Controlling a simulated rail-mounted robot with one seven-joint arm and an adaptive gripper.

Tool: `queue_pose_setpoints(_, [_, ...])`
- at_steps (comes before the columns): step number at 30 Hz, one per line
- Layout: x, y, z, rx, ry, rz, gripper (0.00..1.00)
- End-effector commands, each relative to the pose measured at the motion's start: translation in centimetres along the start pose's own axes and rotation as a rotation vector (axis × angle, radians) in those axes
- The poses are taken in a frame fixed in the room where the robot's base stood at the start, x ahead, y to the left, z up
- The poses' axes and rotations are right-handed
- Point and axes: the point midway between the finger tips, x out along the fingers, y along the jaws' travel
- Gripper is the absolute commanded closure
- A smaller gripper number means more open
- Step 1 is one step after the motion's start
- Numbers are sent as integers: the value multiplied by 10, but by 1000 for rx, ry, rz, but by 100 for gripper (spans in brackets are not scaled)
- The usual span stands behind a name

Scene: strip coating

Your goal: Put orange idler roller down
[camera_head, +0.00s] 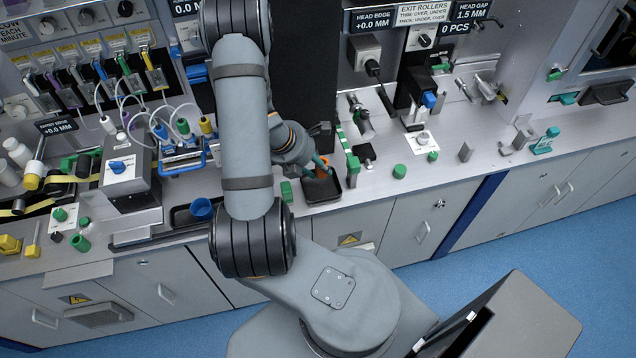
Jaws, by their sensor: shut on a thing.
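My gripper (318,168), with teal fingertips, reaches down over a small black tray (323,199) at the counter's front edge. It is shut on the orange idler roller (324,160), of which only a small orange patch shows between and beside the fingers. The roller is at the tray's back part, mostly hidden by my gripper and wrist. I cannot tell whether it touches the tray floor.
A green block (286,192) stands just left of the tray, and a green knob (399,172) to its right. A green-and-white upright piece (343,140) is close behind on the right.

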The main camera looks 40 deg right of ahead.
Motion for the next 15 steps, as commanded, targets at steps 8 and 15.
queue_pose_setpoints(8, [28,6,-15,0,3,0,100])
queue_pose_setpoints(15, [50,12,-25,1,1,1,100])
